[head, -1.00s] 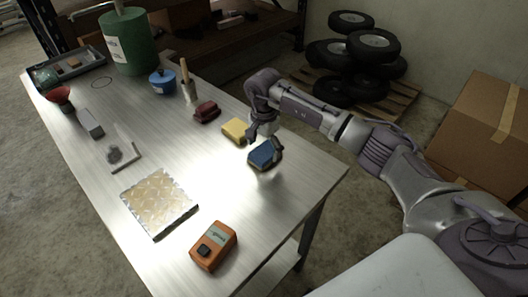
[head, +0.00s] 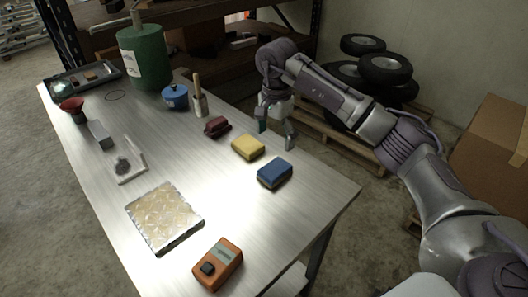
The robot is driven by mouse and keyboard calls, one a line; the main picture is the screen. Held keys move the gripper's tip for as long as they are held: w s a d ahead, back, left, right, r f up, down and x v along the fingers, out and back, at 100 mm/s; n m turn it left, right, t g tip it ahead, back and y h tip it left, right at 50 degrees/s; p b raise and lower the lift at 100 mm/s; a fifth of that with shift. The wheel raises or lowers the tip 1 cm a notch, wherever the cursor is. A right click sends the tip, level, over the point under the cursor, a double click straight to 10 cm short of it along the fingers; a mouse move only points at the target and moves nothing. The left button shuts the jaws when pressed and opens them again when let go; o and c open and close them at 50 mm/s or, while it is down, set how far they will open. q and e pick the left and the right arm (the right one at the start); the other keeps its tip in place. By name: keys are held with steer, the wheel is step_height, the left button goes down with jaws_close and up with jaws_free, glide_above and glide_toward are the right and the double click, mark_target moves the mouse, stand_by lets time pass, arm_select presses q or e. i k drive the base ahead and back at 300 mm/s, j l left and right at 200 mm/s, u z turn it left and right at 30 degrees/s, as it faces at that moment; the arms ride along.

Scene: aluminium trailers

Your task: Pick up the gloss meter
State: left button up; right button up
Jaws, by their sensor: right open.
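An orange handheld meter (head: 218,264) with a small display and a black knob lies at the near end of the metal table (head: 190,165); it looks like the gloss meter. My right gripper (head: 276,134) is open and empty, fingers pointing down. It appears beyond the blue block (head: 275,173) and the yellow block (head: 248,147), near the table's right edge, well apart from the orange meter. Its height above the table is hard to judge. My left gripper is not in view.
A patterned metal plate (head: 165,216) lies left of the orange meter. A dark red block (head: 217,127), a cup with a handle (head: 200,106), a blue pot (head: 175,97) and a green canister (head: 145,62) stand farther back. Stacked tyres (head: 384,68) are beyond the table.

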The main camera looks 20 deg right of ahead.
mark_target(224, 256)
steer(key=j+z, duration=0.1)
steer(key=j, duration=0.35)
steer(key=k+j+z, duration=0.15)
steer(key=j, duration=0.25)
steer(key=j+z, duration=0.1)
steer(key=j, duration=0.35)
steer(key=k+j+z, duration=0.1)
steer(key=j, duration=0.35)
steer(key=k+j+z, duration=0.15)
steer(key=j, duration=0.25)
steer(key=k+j+z, duration=0.1)
steer(key=j, duration=0.3)
